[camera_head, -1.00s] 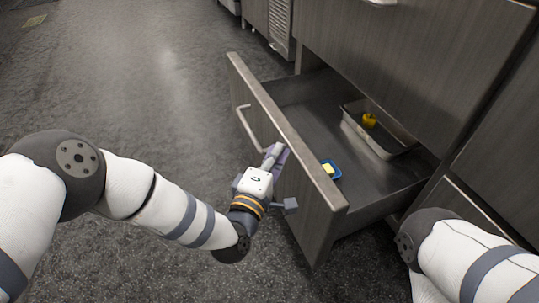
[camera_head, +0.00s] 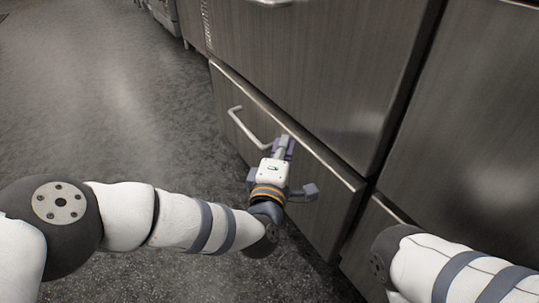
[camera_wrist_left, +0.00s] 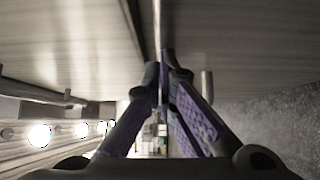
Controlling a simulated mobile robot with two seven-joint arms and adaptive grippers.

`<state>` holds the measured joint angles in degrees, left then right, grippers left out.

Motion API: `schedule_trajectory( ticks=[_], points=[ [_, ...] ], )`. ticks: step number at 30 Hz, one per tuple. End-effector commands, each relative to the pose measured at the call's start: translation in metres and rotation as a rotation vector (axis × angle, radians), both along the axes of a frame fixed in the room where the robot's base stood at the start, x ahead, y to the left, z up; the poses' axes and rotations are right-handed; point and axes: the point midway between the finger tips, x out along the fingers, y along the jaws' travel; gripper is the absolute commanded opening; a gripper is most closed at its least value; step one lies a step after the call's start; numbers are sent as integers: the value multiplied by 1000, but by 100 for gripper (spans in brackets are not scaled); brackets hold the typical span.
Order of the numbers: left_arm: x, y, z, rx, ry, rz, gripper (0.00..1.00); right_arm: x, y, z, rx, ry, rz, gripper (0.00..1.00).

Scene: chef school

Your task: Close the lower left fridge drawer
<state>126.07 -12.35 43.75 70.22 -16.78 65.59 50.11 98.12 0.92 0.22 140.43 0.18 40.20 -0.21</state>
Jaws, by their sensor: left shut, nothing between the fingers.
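The lower left fridge drawer (camera_head: 332,205) has a grey wood-grain front and now sits almost flush with the cabinet; its top edge still shows as a thin strip. Its inside is hidden. The bar handle (camera_head: 242,127) is on the left part of the front. My left gripper (camera_head: 285,146) is shut and empty, with its fingertips at the drawer front, just right of the handle. In the left wrist view the purple-padded fingers (camera_wrist_left: 168,68) meet at the tips close to a grey panel. My right gripper is out of view; only my right arm shows.
The upper drawer front (camera_head: 310,60) is shut above, and a tall panel (camera_head: 475,130) stands to the right. Grey floor (camera_head: 110,100) is open to the left. More steel units stand at the far upper left.

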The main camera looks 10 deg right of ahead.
Motion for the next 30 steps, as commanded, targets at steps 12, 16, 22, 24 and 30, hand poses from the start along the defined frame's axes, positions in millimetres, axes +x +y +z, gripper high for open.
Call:
schedule_trajectory(
  ticks=[12, 16, 22, 24, 30],
  points=[
    [6, -18, 1, 0, -1, 0, 0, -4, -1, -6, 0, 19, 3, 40],
    [6, -19, 2, -1, -3, -1, 0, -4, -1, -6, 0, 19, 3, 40],
    [6, -20, 3, -2, -4, -2, 0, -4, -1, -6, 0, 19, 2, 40],
    [6, -19, 3, -3, -5, -2, 0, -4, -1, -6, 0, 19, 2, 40],
    [7, -15, 3, -2, -4, -2, 0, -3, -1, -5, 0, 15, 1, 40]
  ],
)
